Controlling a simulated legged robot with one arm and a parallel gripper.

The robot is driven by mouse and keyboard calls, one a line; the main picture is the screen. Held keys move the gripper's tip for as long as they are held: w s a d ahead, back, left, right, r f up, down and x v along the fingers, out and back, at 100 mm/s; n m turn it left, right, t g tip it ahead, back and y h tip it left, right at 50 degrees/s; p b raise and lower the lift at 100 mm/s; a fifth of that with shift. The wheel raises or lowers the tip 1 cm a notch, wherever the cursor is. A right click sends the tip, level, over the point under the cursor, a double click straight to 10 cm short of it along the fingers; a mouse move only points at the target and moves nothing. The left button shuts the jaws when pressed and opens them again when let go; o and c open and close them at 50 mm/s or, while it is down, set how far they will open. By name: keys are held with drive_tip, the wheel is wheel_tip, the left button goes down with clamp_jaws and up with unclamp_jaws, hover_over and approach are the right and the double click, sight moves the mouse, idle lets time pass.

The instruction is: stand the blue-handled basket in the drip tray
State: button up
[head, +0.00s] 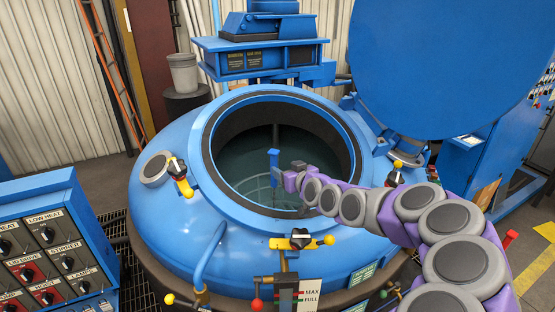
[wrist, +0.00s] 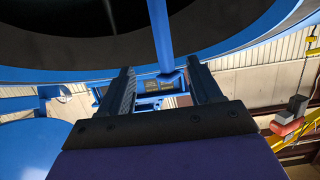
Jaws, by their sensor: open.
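The basket's blue handle (head: 273,158) stands upright inside the round furnace mouth in the head view. Below it the basket's wire rim (head: 238,184) shows faintly within the dark opening; its lower part is hidden. My gripper (head: 284,181) reaches in from the right, over the opening and close beside the handle. In the wrist view my gripper (wrist: 163,75) has its two dark fingers apart, and the blue handle (wrist: 161,38) shows as a bar running between and beyond the fingertips. Whether a finger touches it I cannot tell. I cannot make out the drip tray in either view.
The blue furnace (head: 165,215) has a raised rim around its mouth and clamps with coloured knobs. Its large round lid (head: 435,65) stands open at the right. A control panel (head: 50,245) is at the left. A grey bucket (head: 183,73) stands behind.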

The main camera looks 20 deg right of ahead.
sight(276, 164)
drive_tip(key=x, duration=0.2)
drive_tip(key=a+x, duration=0.1)
drive_tip(key=x, duration=0.2)
drive_tip(key=shift+w+f+b, duration=0.1)
drive_tip(key=shift+w+b, duration=0.2)
drive_tip(key=shift+b, duration=0.1)
drive_tip(key=shift+w+a+b, duration=0.1)
drive_tip(key=shift+w+b, duration=0.35)
drive_tip(key=shift+b, duration=0.05)
drive_tip(key=shift+w+d+f, duration=0.2)
drive_tip(key=shift+w+d, duration=0.15)
drive_tip(key=shift+d, duration=0.2)
drive_tip(key=shift+a, duration=0.1)
drive_tip(key=shift+a, duration=0.1)
drive_tip(key=shift+c, duration=0.5)
drive_tip(key=shift+a, duration=0.15)
drive_tip(key=c, duration=0.3)
clamp_jaws()
drive_tip(key=shift+r, duration=0.1)
